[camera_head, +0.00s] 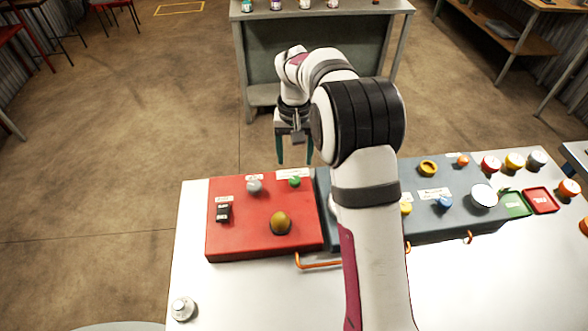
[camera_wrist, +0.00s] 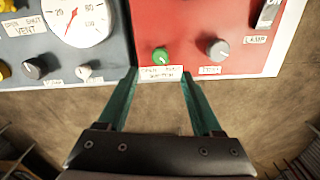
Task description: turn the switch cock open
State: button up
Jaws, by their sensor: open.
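A small round green knob (camera_head: 295,181) sits at the far edge of the red panel (camera_head: 237,240), beside a white two-line label. In the wrist view the green knob (camera_wrist: 160,56) shows a pale mark and its label (camera_wrist: 161,73) seems to read open and shut; the lower line is too blurred to read, so I cannot confirm that this is the switch cock. My gripper (camera_head: 294,161) is open and empty, pointing down near the panel's far edge. In the wrist view my gripper (camera_wrist: 159,77) has its teal fingers on either side of the label, apart from the knob.
A grey knob (camera_wrist: 217,49) sits close to the green one. The red panel also bears a black rocker switch (camera_head: 223,212) and an amber dome (camera_head: 281,223). A blue-grey panel (camera_head: 460,222) with a gauge (camera_wrist: 78,20) adjoins it. My arm hides part of that panel.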

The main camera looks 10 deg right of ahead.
aim_at(295, 179)
notch_tip(295, 179, down, 8)
jog(key=shift+r, duration=0.1)
grip_shut()
dwell(0.4)
